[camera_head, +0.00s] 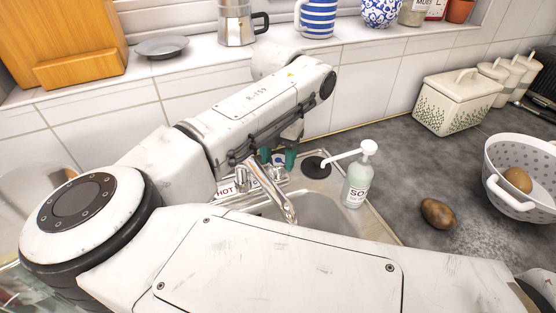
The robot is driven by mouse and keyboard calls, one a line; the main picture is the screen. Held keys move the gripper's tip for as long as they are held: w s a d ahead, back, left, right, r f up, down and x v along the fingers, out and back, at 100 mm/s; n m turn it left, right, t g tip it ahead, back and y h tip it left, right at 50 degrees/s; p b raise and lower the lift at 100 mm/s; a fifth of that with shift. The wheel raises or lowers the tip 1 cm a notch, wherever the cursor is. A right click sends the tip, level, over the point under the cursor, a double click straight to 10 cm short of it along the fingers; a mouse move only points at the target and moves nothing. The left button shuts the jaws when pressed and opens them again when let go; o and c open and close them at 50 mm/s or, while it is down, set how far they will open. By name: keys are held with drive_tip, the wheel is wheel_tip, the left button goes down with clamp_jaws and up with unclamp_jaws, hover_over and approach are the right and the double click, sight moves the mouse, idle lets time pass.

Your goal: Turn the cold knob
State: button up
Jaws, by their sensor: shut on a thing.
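The sink's metal faucet (268,188) stands in the middle of the view, its spout bent toward the basin. A red HOT label (225,190) shows to its left, with a second label partly hidden behind the spout. My gripper (277,157), with green fingertips, is behind the faucet. It is shut on a small blue-marked knob, the cold knob (278,160), of which only a little shows between the fingers. My arm hides much of the sink, and the hot knob is not clearly visible.
A soap bottle (357,182) with a white pump stands right of the faucet. A potato (437,213) and a colander (500,197) are on the grey counter. A grey plate (162,47), a moka pot (237,22) and a striped mug (318,18) stand on the ledge behind.

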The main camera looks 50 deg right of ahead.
sight(278, 160)
idle(0.4)
drive_tip(key=o, duration=1)
drive_tip(key=shift+o, duration=0.2)
wheel_tip(278, 160, up, 11)
drive_tip(key=b, duration=0.1)
